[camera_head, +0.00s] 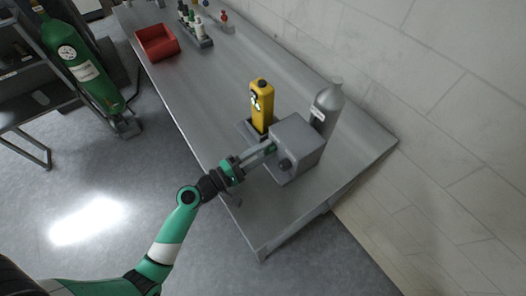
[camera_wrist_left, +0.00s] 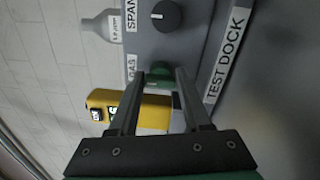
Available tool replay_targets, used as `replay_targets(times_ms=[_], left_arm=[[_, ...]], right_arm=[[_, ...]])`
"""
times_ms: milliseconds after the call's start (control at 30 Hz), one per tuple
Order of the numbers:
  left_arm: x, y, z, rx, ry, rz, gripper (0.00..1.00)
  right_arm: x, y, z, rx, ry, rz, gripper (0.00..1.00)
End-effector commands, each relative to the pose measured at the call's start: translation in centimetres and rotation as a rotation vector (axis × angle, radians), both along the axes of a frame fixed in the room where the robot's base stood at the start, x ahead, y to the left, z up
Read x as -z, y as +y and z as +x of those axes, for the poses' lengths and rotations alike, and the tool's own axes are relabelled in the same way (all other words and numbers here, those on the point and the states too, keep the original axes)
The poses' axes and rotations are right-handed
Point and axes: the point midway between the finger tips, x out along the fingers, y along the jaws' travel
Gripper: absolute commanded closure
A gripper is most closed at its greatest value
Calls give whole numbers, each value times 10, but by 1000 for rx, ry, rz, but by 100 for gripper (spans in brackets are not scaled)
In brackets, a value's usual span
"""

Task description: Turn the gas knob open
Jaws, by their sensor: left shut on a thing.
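The grey test dock box (camera_head: 298,139) stands on the steel bench. In the left wrist view its face carries a green knob (camera_wrist_left: 158,73) beside the "GAS" label (camera_wrist_left: 131,68). My left gripper (camera_head: 268,148) reaches the box from the left. In the left wrist view its two fingers (camera_wrist_left: 161,72) stand on either side of the green gas knob and are shut on it. The fingers hide part of the knob, and I cannot tell its turn angle. My right gripper is in neither view.
A black knob (camera_wrist_left: 166,15) by the "SPAN" label is on the same face. A yellow detector (camera_head: 262,106) and a grey cylinder (camera_head: 326,107) stand close to the box. A red tray (camera_head: 157,42) and several small bottles (camera_head: 195,27) are at the bench's far end.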

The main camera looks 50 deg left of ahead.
Motion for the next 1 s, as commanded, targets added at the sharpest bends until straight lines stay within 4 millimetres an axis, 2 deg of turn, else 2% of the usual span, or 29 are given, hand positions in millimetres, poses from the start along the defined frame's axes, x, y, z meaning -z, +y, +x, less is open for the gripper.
replay_targets(times_ms=[267,300,400,800,867,1000], left_arm=[[4,0,0,-1,7,1,100],[4,0,0,-1,7,1,48],[3,0,0,-1,6,1,32],[2,1,-2,-1,3,0,32],[2,2,-7,-2,3,0,32],[4,5,-32,-5,5,-2,32]], right_arm=[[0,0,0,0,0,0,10],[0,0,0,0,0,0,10],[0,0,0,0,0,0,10],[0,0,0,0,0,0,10],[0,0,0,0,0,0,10],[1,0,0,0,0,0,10]])
